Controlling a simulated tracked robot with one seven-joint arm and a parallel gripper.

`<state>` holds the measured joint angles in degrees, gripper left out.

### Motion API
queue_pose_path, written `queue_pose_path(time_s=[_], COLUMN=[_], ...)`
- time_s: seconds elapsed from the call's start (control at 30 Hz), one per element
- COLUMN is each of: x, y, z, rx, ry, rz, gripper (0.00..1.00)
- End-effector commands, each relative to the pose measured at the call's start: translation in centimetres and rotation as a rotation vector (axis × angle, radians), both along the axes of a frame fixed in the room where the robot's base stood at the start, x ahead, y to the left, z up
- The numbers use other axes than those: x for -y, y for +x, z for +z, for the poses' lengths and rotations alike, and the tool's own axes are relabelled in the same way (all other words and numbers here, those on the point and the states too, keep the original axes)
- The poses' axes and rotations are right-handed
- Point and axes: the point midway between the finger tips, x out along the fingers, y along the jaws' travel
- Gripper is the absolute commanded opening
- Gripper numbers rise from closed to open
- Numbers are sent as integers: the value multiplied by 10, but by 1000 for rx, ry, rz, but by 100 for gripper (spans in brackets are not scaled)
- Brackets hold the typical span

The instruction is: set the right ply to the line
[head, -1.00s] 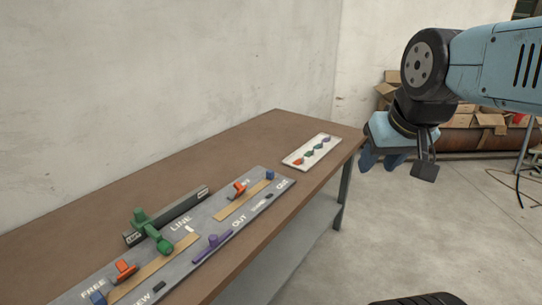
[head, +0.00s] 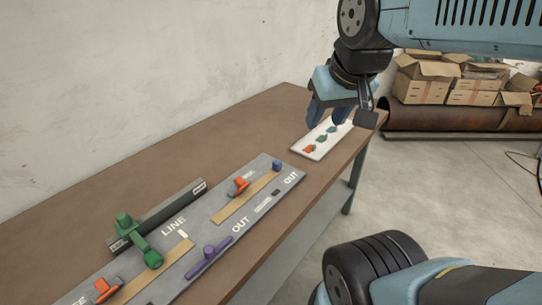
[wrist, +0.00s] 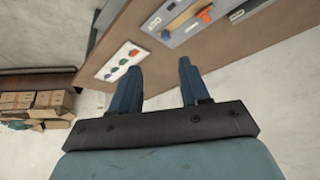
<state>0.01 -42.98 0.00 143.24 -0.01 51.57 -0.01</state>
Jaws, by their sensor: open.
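The right ply (head: 230,208), a tan wooden strip, lies on the grey panel (head: 183,250). An orange clamp-like piece (head: 240,186) sits at its upper edge and a blue block (head: 277,166) at its far end. The left ply (head: 163,268) lies nearer, with another orange piece (head: 106,290). The word LINE (head: 174,227) is printed between them, beside a dark bar (head: 160,213) bearing a green lever (head: 138,240). My gripper (head: 328,112) is open and empty, in front of the white card in the head view. Its two blue fingers (wrist: 158,66) show apart in the wrist view.
The white card (head: 304,153) with several small coloured pieces lies at the table's far right end; it also shows in the wrist view (wrist: 104,72). A purple piece (head: 209,257) is on the panel's near side. Bare brown table (head: 250,132) lies behind the panel.

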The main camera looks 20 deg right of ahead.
Motion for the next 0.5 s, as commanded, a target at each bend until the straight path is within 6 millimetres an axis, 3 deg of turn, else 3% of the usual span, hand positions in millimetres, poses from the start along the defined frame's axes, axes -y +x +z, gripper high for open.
queue_pose_path(time_s=[0.2,0.23,0.5], x=[0,-8,-12], y=[16,21,83], z=[-1,-1,-15], rx=[-29,-40,-148], ry=[-27,-37,-125], rz=[22,27,132], gripper=[51,51,51])
